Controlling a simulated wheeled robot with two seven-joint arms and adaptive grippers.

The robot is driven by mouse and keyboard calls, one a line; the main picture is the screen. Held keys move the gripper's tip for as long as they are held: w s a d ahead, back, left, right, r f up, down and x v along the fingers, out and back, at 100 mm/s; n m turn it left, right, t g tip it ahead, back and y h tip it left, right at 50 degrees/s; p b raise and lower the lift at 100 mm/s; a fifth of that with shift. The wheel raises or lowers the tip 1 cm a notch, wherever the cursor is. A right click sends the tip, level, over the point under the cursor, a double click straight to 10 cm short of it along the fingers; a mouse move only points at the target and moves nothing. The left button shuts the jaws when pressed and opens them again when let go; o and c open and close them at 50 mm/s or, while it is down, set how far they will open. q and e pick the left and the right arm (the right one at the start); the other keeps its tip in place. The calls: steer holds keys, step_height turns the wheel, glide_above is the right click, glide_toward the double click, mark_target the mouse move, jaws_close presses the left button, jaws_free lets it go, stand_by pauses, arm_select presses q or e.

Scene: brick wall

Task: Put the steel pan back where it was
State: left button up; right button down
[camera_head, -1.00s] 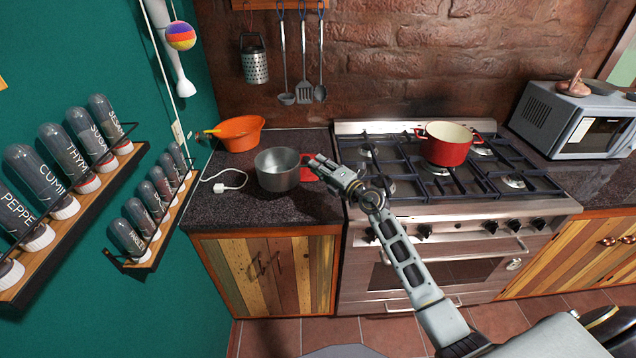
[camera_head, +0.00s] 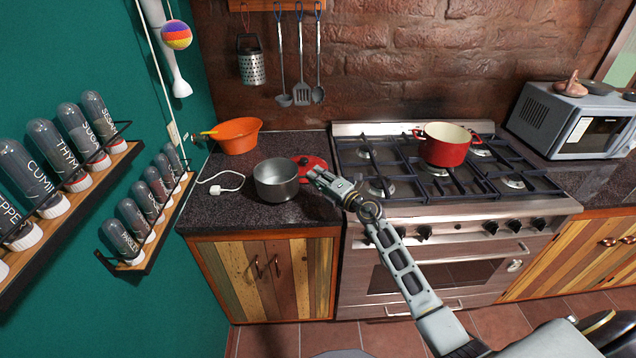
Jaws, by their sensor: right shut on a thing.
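The steel pan (camera_head: 276,182) is a grey open pot, upright and empty-looking, at the front part of the dark counter (camera_head: 240,212) left of the stove. I cannot tell whether its base touches the counter. My right gripper (camera_head: 314,177) is at the pan's right side, shut on the pan; its handle is mostly hidden by the fingers. My right arm reaches in from the lower right across the stove front. My left gripper is not in view.
A red lid (camera_head: 311,162) lies behind my right gripper. A red pot (camera_head: 446,146) stands on the stove (camera_head: 405,190). Spice racks (camera_head: 150,238) line the left wall.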

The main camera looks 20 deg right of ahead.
steer(key=shift+f, duration=0.45)
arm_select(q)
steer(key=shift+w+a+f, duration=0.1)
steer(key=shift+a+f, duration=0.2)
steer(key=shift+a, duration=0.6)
arm_select(e)
steer(key=shift+f, duration=0.1)
steer(key=shift+f+b, duration=0.15)
steer(key=shift+b, duration=0.15)
steer(key=c, duration=1.8)
jaws_free()
steer(key=shift+f, duration=0.15)
steer(key=o, duration=0.5)
steer(key=shift+c, duration=0.2)
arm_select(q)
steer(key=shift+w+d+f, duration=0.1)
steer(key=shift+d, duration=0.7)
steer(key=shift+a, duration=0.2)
